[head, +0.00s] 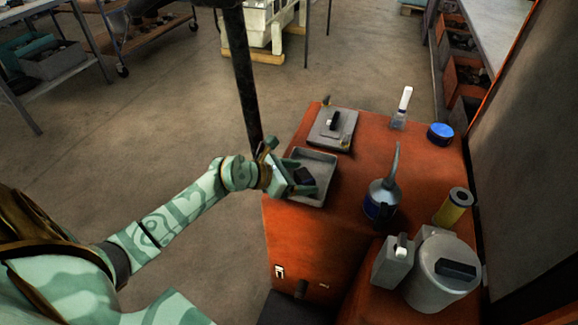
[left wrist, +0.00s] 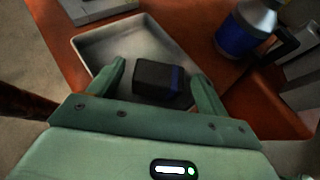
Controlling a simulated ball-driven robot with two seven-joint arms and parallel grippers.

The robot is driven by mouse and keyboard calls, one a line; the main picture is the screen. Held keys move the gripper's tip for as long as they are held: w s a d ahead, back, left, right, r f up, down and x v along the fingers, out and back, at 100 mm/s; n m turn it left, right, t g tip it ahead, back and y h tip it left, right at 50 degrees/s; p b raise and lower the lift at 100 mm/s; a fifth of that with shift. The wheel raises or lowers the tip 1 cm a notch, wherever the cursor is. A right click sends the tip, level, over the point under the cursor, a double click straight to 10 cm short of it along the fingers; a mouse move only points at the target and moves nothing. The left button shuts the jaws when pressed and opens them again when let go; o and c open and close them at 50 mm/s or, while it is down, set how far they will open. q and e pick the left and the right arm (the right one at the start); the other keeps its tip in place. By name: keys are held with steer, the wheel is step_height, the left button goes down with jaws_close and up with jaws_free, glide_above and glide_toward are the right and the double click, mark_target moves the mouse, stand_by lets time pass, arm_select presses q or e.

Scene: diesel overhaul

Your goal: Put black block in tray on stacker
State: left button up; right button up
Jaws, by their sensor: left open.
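A black block (left wrist: 157,82) with a blue stripe on one side sits in or over a shallow grey tray (left wrist: 98,47) in the left wrist view. In the head view the tray (head: 322,158) lies on the orange top (head: 345,190), and the black block (head: 304,176) shows near its left side. My left gripper (head: 302,180) is at the tray's left edge, fingers pointing into it. In the left wrist view my left gripper (left wrist: 163,88) is open, one finger either side of the block. Whether the block rests on the tray floor is hard to tell. My right gripper is not in view.
A blue oil can (head: 382,198) with a tall spout stands right of the tray. A grey plate with a black handle (head: 333,127) lies behind it. A yellow cylinder (head: 453,207), a blue tin (head: 440,134), a brush (head: 402,107) and a grey drum (head: 440,275) stand further right. A dark post (head: 243,80) rises behind my arm.

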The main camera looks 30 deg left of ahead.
arm_select(q)
steer(key=p+v, duration=0.3)
steer(key=v, duration=0.9)
steer(key=shift+f, duration=0.15)
